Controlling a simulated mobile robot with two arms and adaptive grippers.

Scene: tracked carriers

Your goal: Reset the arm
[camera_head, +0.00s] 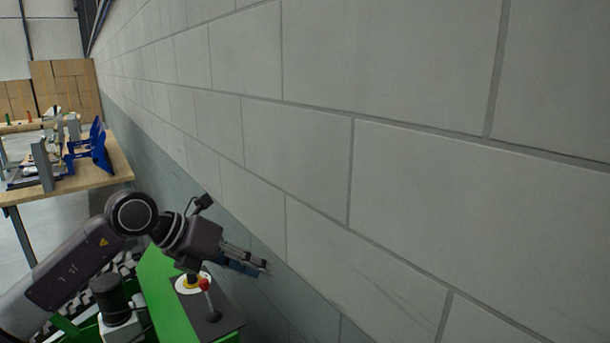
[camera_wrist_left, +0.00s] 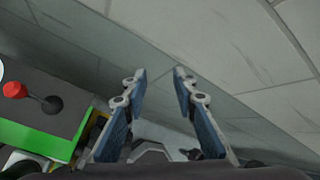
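My left arm comes in from the left in the head view. Its gripper (camera_head: 262,268) is held out over the green carrier (camera_head: 165,290), close to the grey block wall. In the left wrist view the two blue-padded fingers of the left gripper (camera_wrist_left: 159,75) stand apart with nothing between them. A red-knobbed lever (camera_head: 206,286) on a dark plate is just below and beside the gripper; it also shows in the left wrist view (camera_wrist_left: 16,90). My right gripper is not in view.
The block wall (camera_head: 400,150) fills the right side and is close to the left gripper. A wooden table (camera_head: 110,175) with blue and grey equipment stands at the far left. Cardboard boxes (camera_head: 65,85) are stacked behind it.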

